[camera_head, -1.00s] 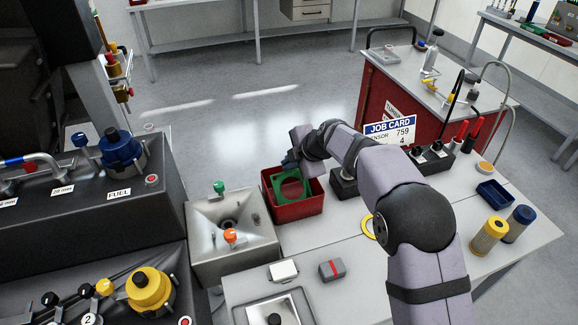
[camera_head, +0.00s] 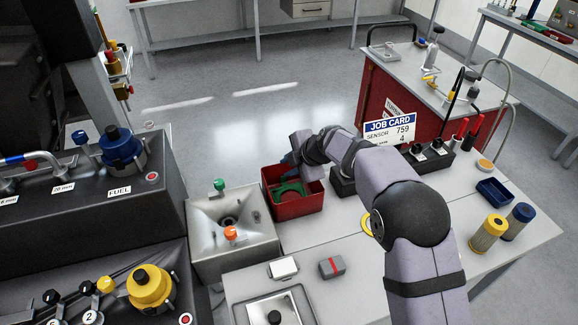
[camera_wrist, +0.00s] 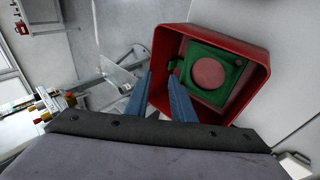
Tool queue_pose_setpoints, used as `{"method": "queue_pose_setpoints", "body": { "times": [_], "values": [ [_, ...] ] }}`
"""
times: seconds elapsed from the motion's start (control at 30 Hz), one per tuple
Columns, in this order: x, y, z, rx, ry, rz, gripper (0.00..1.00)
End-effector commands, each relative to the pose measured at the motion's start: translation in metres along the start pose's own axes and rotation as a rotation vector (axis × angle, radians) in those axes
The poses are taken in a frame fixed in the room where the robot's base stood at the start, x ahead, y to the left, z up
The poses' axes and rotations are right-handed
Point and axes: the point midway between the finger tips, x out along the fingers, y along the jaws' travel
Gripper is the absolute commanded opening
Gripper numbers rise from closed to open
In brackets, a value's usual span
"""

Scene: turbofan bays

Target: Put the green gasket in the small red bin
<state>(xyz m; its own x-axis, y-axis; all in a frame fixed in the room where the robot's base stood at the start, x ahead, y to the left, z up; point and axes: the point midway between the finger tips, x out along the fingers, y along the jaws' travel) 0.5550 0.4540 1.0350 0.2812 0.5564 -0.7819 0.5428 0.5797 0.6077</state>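The green gasket (camera_head: 289,187) is a squarish plate with a round hole. It is inside the small red bin (camera_head: 299,209), on the bench beside the steel basin. In the wrist view, the gasket (camera_wrist: 187,68) lies apparently flat on the floor of the bin (camera_wrist: 256,92), with red showing through its hole. My gripper (camera_head: 288,161) is over the bin's back left part. In the wrist view, my gripper's two blue fingers (camera_wrist: 161,76) are spread with nothing between them. They overlap the bin's near rim in the picture, to the left of the gasket.
The steel basin (camera_head: 205,248) with green and orange knobs stands left of the bin. A black block (camera_head: 342,183) is close on the bin's right. A grey box with a red stripe (camera_head: 332,266) and a white box (camera_head: 283,267) lie in front. Yellow (camera_head: 489,236) and blue cylinders stand right.

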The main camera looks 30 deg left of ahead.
Motion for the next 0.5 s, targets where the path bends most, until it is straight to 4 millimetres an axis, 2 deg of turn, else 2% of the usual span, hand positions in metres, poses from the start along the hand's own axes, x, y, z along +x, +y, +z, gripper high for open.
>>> {"method": "queue_pose_setpoints", "body": {
  "times": [0.3,0.5],
  "values": [
    [-0.005,0.002,0.0,0.0,-0.001,0.001,0.22],
    [-0.026,0.001,0.001,0.0,-0.002,0.003,0.22]
  ]
}}
